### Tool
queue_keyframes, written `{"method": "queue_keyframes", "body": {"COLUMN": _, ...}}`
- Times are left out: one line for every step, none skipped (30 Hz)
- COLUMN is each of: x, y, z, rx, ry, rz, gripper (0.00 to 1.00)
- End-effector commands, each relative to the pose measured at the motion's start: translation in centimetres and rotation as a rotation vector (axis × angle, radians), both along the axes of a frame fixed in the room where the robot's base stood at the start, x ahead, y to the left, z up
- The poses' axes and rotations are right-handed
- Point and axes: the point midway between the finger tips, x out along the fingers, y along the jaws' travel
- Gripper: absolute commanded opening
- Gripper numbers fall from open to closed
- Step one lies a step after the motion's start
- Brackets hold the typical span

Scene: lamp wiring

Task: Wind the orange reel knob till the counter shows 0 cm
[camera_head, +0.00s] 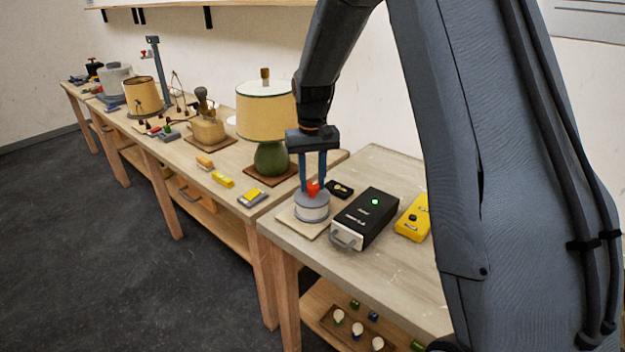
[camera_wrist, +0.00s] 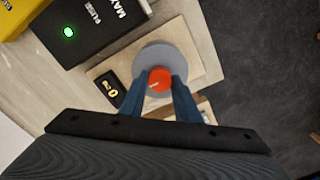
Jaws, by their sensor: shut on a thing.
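The orange-red reel knob (camera_head: 313,187) sits on top of a round grey reel (camera_head: 312,208) on a pale board. My gripper (camera_head: 313,183) points straight down, with its two blue fingers shut on the knob. The wrist view shows the knob (camera_wrist: 160,79) between the fingertips, above the grey disc of the reel (camera_wrist: 150,58). The small black counter (camera_head: 340,189) lies beside the reel. In the wrist view the counter (camera_wrist: 110,88) shows yellow marks; one looks like a 0, but the full reading is too small to be sure of.
A black box with a green light (camera_head: 372,218) stands close to the reel, with a yellow device (camera_head: 413,220) beyond it. A green lamp with a cream shade (camera_head: 267,112) stands on the neighbouring bench. The bench's front edge is near the reel.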

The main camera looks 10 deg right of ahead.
Motion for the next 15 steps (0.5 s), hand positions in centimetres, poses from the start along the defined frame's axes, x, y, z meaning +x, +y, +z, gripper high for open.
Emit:
{"method": "queue_keyframes", "body": {"x": 0.12, "y": -0.01, "z": 0.14, "rx": 0.000, "ry": -0.003, "rz": 0.016, "gripper": 0.07}}
{"method": "queue_keyframes", "body": {"x": 0.12, "y": -0.01, "z": 0.14, "rx": 0.000, "ry": -0.003, "rz": 0.026, "gripper": 0.07}}
{"method": "queue_keyframes", "body": {"x": 0.12, "y": -0.01, "z": 0.14, "rx": 0.000, "ry": -0.003, "rz": 0.037, "gripper": 0.07}}
{"method": "queue_keyframes", "body": {"x": 0.12, "y": -0.01, "z": 0.14, "rx": 0.000, "ry": -0.004, "rz": 0.043, "gripper": 0.07}}
{"method": "queue_keyframes", "body": {"x": 0.12, "y": 0.00, "z": 0.14, "rx": 0.000, "ry": -0.004, "rz": 0.049, "gripper": 0.07}}
{"method": "queue_keyframes", "body": {"x": 0.13, "y": 0.00, "z": 0.15, "rx": 0.000, "ry": -0.004, "rz": 0.056, "gripper": 0.07}}
{"method": "queue_keyframes", "body": {"x": 0.13, "y": 0.00, "z": 0.15, "rx": 0.000, "ry": -0.004, "rz": 0.061, "gripper": 0.07}}
{"method": "queue_keyframes", "body": {"x": 0.13, "y": 0.00, "z": 0.15, "rx": 0.000, "ry": -0.004, "rz": 0.064, "gripper": 0.07}}
{"method": "queue_keyframes", "body": {"x": 0.14, "y": 0.00, "z": 0.15, "rx": 0.000, "ry": -0.004, "rz": 0.067, "gripper": 0.07}}
{"method": "queue_keyframes", "body": {"x": 0.14, "y": 0.00, "z": 0.15, "rx": 0.000, "ry": -0.004, "rz": 0.069, "gripper": 0.07}}
{"method": "queue_keyframes", "body": {"x": 0.14, "y": 0.00, "z": 0.15, "rx": 0.000, "ry": -0.004, "rz": 0.070, "gripper": 0.07}}
{"method": "queue_keyframes", "body": {"x": 0.14, "y": 0.00, "z": 0.16, "rx": 0.000, "ry": -0.004, "rz": 0.071, "gripper": 0.07}}
{"method": "queue_keyframes", "body": {"x": 0.15, "y": 0.01, "z": 0.16, "rx": 0.000, "ry": -0.004, "rz": 0.072, "gripper": 0.07}}
{"method": "queue_keyframes", "body": {"x": 0.15, "y": 0.01, "z": 0.16, "rx": 0.000, "ry": -0.004, "rz": 0.072, "gripper": 0.07}}
{"method": "queue_keyframes", "body": {"x": 0.15, "y": 0.01, "z": 0.16, "rx": 0.000, "ry": -0.004, "rz": 0.072, "gripper": 0.07}}
